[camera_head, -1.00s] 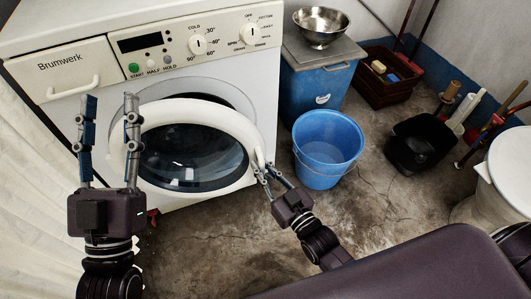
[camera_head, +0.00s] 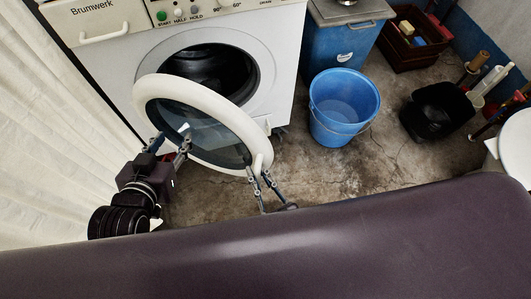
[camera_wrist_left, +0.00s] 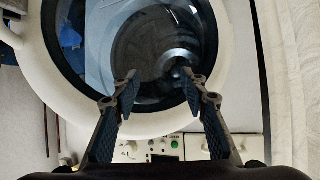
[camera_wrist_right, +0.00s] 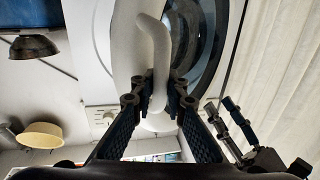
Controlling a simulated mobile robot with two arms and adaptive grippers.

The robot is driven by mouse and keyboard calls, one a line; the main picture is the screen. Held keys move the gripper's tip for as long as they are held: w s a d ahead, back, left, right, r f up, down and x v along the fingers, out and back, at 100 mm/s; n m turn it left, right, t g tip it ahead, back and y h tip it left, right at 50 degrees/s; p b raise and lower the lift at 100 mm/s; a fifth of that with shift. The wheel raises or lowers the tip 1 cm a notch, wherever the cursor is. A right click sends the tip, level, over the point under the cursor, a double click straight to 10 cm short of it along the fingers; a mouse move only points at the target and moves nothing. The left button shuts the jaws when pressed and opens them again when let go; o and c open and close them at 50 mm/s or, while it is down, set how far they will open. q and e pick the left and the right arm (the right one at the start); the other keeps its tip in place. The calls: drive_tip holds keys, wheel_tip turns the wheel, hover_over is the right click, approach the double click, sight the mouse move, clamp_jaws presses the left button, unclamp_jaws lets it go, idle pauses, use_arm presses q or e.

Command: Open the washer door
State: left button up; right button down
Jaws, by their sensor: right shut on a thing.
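The white washer (camera_head: 285,65) stands at the upper left of the head view. Its round door (camera_head: 150,86), a white ring with dark glass, stands swung out from the front. The dark drum opening (camera_head: 205,72) shows behind it. My right gripper (camera_head: 259,172) is shut on the door's curved white handle (camera_wrist_right: 160,45), at the door's lower right in the head view; the right wrist view shows the handle between its fingers. My left gripper (camera_head: 172,137) is open and empty at the door's lower left. In the left wrist view its fingers (camera_wrist_left: 158,76) are apart before the glass.
A blue bucket (camera_head: 343,125) stands on the floor right of the washer. A white curtain (camera_head: 50,150) hangs at left. Bare floor (camera_head: 390,160) lies before the bucket.

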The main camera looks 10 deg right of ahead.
use_arm(q)
drive_tip(key=shift+s+a+f+g+p, duration=0.15)
drive_tip(key=shift+s+a+f+g, duration=0.15)
drive_tip(key=shift+s+f+g, duration=0.4)
drive_tip(key=shift+s+a+f+g+p, duration=0.15)
drive_tip(key=shift+s+a+f+g, duration=0.2)
drive_tip(key=shift+s+f, duration=0.55)
use_arm(e)
drive_tip(key=s+a, duration=0.4)
drive_tip(key=s, duration=0.1)
drive_tip(key=shift+a, duration=0.4)
use_arm(q)
drive_tip(key=shift+d, duration=0.1)
use_arm(e)
drive_tip(key=shift+s, duration=0.1)
drive_tip(key=c, duration=2)
unclamp_jaws()
drive_tip(key=shift+o, duration=0.2)
drive_tip(key=shift+r, duration=0.1)
